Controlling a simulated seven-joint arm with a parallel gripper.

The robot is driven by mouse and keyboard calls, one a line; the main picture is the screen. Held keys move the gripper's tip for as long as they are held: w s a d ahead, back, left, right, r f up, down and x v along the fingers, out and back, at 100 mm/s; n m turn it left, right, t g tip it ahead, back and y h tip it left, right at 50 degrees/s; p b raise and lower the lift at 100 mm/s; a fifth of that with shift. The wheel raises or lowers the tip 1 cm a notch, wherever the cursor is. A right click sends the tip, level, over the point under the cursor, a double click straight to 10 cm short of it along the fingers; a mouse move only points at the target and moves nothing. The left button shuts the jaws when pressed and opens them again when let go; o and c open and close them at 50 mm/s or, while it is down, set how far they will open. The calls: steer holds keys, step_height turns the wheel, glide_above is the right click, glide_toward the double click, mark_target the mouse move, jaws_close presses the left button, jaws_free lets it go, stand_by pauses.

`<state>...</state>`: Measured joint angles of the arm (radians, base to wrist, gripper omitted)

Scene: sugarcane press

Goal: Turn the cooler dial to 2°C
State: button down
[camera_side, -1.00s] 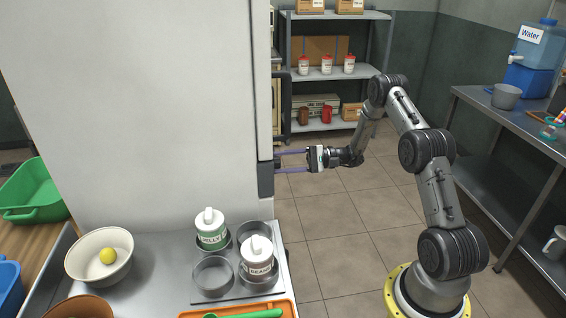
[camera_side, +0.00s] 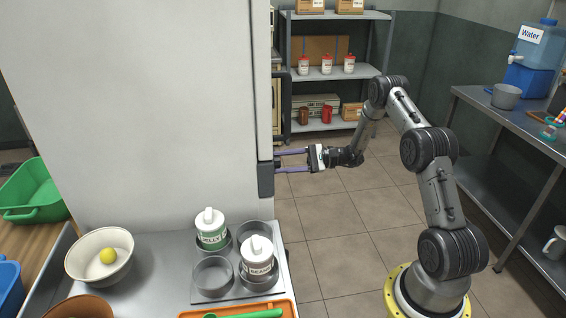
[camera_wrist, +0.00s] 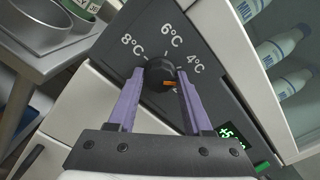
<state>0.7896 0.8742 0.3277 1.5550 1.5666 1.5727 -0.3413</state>
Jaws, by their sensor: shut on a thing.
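The cooler dial (camera_wrist: 161,78) is a dark round knob with an orange pointer mark, on a dark panel on the cooler (camera_side: 160,110). In the wrist view, 8°C, 6°C and 4°C labels run around it from left to right. The pointer faces right, toward my right finger, below the 4°C label. The 2°C label is not readable; my right finger covers part of that side. My gripper (camera_wrist: 160,75) is shut on the dial, one purple finger on each side. In the side view my gripper (camera_side: 280,161) reaches the cooler's front edge, where the dial is barely visible.
A small green display (camera_wrist: 228,135) is on the panel, its digits unclear. Bottles (camera_wrist: 280,48) show behind glass at the right. A metal counter (camera_side: 150,270) with lidded jars stands beside the cooler. The floor around my arm is clear.

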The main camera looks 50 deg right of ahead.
steer(key=shift+m, duration=4.3)
steer(key=shift+c, duration=1.6)
jaws_free()
steer(key=v, duration=1.4)
